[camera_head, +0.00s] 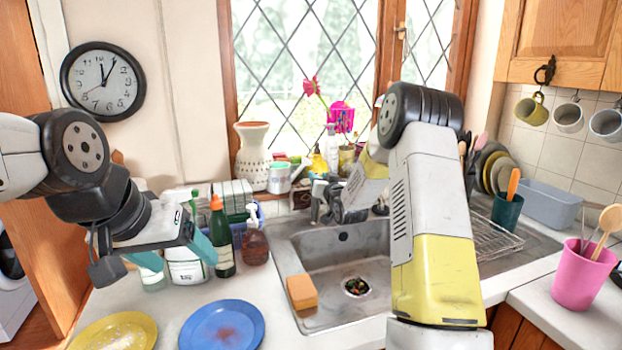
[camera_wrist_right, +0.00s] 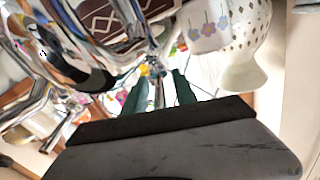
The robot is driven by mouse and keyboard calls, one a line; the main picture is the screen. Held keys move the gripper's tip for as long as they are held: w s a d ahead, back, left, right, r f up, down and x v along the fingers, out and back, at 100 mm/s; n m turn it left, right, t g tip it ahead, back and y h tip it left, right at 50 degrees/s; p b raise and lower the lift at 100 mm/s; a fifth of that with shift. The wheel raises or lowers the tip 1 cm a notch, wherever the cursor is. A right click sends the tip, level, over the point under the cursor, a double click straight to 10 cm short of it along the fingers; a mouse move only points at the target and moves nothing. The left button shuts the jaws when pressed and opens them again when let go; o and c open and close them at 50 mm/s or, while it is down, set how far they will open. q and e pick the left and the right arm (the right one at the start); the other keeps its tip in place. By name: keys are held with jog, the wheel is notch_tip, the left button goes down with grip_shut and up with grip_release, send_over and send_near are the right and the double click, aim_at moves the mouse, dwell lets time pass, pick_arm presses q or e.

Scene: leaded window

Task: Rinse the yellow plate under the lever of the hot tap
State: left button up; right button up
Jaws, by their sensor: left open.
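The yellow plate (camera_head: 116,331) lies flat on the counter at the front left, with pale specks on it and its lower edge cut off. My left gripper (camera_head: 178,256) is open and empty, above the counter behind the plates, its teal fingers apart. The metal tap (camera_head: 330,197) stands behind the sink; which lever is hot I cannot tell. My right arm reaches over the sink toward the tap and hides part of that area. In the right wrist view my right gripper (camera_wrist_right: 158,84) has its fingers apart, with shiny chrome tap parts (camera_wrist_right: 90,40) close by on the left.
A blue plate (camera_head: 222,326) with a brownish smear lies right of the yellow one. An orange sponge (camera_head: 302,291) sits at the sink's (camera_head: 335,262) left edge. A green bottle (camera_head: 221,240) and a brown soap bottle (camera_head: 255,246) stand near my left gripper. A pink cup (camera_head: 580,276) is at right.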

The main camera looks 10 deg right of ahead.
grip_shut()
dwell(1.4)
